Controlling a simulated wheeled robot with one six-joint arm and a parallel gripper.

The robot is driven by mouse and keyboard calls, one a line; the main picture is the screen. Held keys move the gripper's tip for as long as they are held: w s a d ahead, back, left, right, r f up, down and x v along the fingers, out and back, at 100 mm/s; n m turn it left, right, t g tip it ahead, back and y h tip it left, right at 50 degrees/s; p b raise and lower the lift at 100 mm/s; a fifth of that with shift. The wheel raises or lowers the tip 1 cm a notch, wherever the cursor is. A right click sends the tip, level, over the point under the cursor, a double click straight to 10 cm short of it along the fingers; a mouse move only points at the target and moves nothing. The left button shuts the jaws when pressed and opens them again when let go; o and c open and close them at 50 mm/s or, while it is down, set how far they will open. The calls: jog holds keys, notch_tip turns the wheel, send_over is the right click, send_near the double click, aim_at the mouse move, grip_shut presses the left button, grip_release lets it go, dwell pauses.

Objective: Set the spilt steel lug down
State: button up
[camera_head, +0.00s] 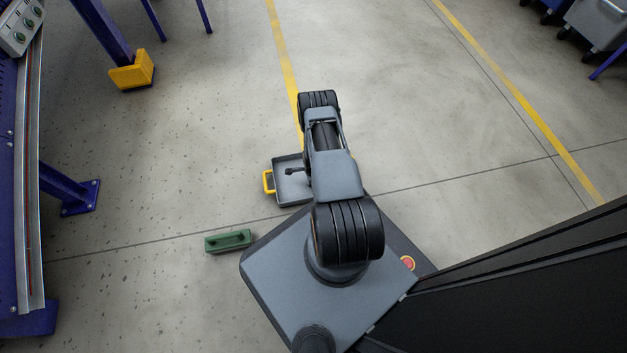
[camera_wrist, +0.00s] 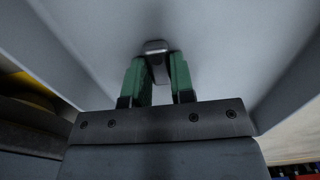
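In the wrist view, my gripper (camera_wrist: 157,62) has two green fingers closed on the steel lug (camera_wrist: 155,47), a small grey metal piece with a wider, rounded head. The lug is between the fingertips, its head beyond them. Grey sloping walls surround them, apparently the inside of the grey tray (camera_head: 296,190). In the head view this tray stands on the floor beside my arm, with a yellow handle (camera_head: 268,182) on its left side. My arm covers its right part, and hides my fingers and the lug there. Whether the lug touches the tray bottom I cannot tell.
A green box (camera_head: 228,241) lies on the floor left of my base. A blue post with a yellow foot (camera_head: 131,72) and a conveyor-like frame (camera_head: 28,180) stand at the left. Grey carts (camera_head: 598,22) are at the top right. The floor between is clear.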

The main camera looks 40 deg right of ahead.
jog(key=o, duration=0.4)
jog(key=shift+o, duration=0.2)
jog(key=w+a+r+n+p, duration=0.2)
jog(key=a+r+n, duration=0.15)
jog(key=r, duration=1.05)
jog(key=w+a+r+n+t+p, duration=0.15)
jog(key=r+n, duration=0.25)
jog(key=r, duration=1.1)
jog(key=w+a+r+n+p, duration=0.2)
jog(key=w+a+r+n, duration=0.15)
jog(key=r, duration=1.05)
jog(key=s+a+r+n, duration=0.5)
jog(key=s+r+n, duration=0.1)
jog(key=s+r, duration=0.2)
jog(key=s+a+r+n+t, duration=0.1)
jog(key=s+a+r+n, duration=0.5)
jog(key=s+r, duration=0.2)
jog(key=shift+r, duration=0.7)
